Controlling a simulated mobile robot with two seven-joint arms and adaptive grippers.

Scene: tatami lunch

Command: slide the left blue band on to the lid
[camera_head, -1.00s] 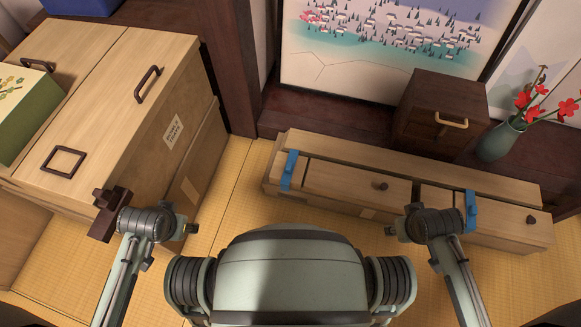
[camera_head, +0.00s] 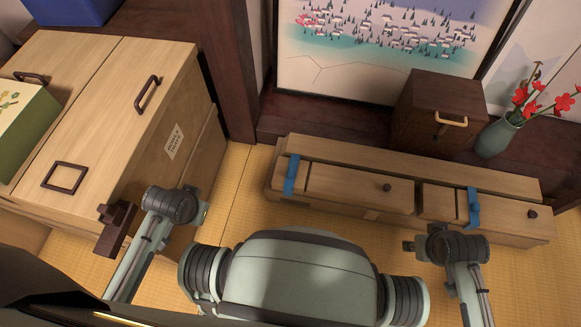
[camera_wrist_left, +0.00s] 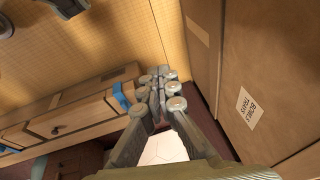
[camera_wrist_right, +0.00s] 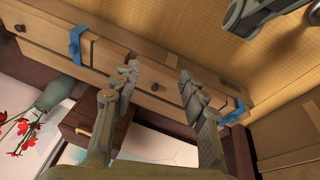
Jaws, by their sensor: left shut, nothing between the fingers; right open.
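The left blue band (camera_head: 291,175) goes around the left end of a long low wooden box (camera_head: 480,180), beside a knobbed lid panel (camera_head: 355,187). It also shows in the left wrist view (camera_wrist_left: 122,97) and the right wrist view (camera_wrist_right: 235,113). A second blue band (camera_head: 473,207) is near the box's right part. My left gripper (camera_head: 203,207) is shut and empty, left of the box and apart from the left band; its fingertips meet in the left wrist view (camera_wrist_left: 160,84). My right gripper (camera_head: 408,245) is open and empty in front of the box; its fingers stand apart in the right wrist view (camera_wrist_right: 158,78).
A tall wooden cabinet (camera_head: 150,75) with dark handles stands close to my left arm. A small dark chest (camera_head: 440,95) and a vase (camera_head: 495,138) with red flowers stand behind the box. Tatami floor (camera_head: 240,215) is bare between the cabinet and the box.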

